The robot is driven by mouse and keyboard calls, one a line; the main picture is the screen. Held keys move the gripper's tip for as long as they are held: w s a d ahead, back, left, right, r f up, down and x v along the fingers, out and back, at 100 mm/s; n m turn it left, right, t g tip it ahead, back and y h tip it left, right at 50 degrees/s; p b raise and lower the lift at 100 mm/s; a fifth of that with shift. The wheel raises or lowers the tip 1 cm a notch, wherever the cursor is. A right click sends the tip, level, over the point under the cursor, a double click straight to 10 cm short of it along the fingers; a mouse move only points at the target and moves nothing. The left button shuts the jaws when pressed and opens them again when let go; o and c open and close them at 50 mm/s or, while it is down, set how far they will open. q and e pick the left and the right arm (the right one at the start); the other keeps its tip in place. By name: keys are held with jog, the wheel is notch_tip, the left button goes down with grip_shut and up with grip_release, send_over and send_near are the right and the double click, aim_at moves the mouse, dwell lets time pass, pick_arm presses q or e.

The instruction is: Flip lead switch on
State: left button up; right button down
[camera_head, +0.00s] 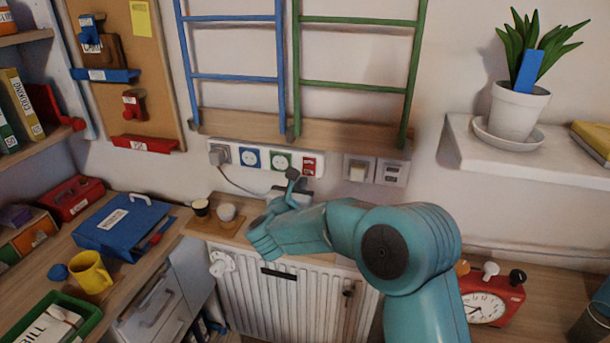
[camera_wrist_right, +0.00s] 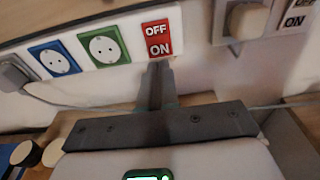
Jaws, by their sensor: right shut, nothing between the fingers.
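The lead switch is a red rocker (camera_head: 309,166) marked OFF above ON, at the right end of a white socket strip (camera_head: 229,147) on the wall. The switch also fills the top middle of the right wrist view (camera_wrist_right: 162,38). My right gripper (camera_head: 292,175) is shut and empty, just below and beside the switch in the head view. In the right wrist view its fingertips (camera_wrist_right: 160,67) are at the lower edge of the ON half, and I cannot tell if they touch it. Which way the rocker is tilted is unclear. My left gripper is not in view.
The strip also has a blue socket (camera_head: 250,157), a green socket (camera_head: 280,161) and a grey plug (camera_head: 218,154). A wall switch (camera_head: 357,169) is to the right. Ladder-like racks (camera_head: 356,85) hang above.

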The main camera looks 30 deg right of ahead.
aim_at(308, 173)
jog(key=p+x, duration=0.1)
jog(key=x, duration=0.3)
jog(key=shift+w, duration=0.1)
jog(key=shift+f+b, duration=0.15)
jog(key=shift+b, duration=0.15)
jog(key=b, duration=0.3)
jog(key=shift+w+d+f+t, duration=0.1)
jog(key=shift+d+f+t, duration=0.05)
jog(key=shift+f+t, duration=0.2)
jog(key=shift+r, duration=0.5)
